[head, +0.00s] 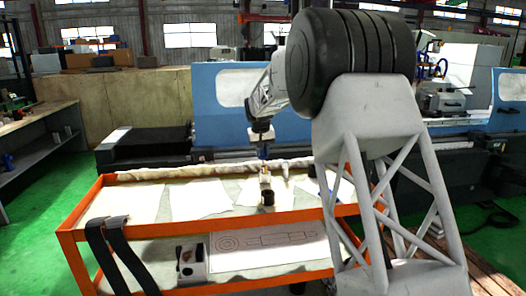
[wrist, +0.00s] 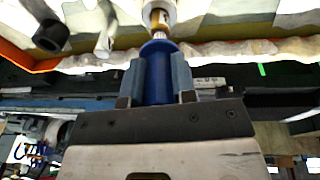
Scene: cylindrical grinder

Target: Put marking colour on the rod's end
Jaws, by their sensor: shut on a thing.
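My gripper (head: 262,138) is above the far side of the orange cart, pointing down. In the wrist view its two fingers (wrist: 160,80) are closed around the blue handle of a tool (wrist: 158,72). The tool's narrow metal neck points away from my gripper, toward a pale ring with a golden middle (wrist: 159,16). I cannot tell whether the tip touches it or is inside it. A small dark cup (head: 268,198) stands on the cart near it; a dark cylinder also shows in the wrist view (wrist: 50,36). I cannot clearly make out the rod or its end.
The orange cart (head: 75,236) has pale sheets on top and a crumpled whitish strip (head: 150,174) along its far edge. Dark straps (head: 112,245) hang over its left front. A small grey box (head: 192,262) and a drawing (head: 265,240) lie below. The blue grinder (head: 215,125) stands behind.

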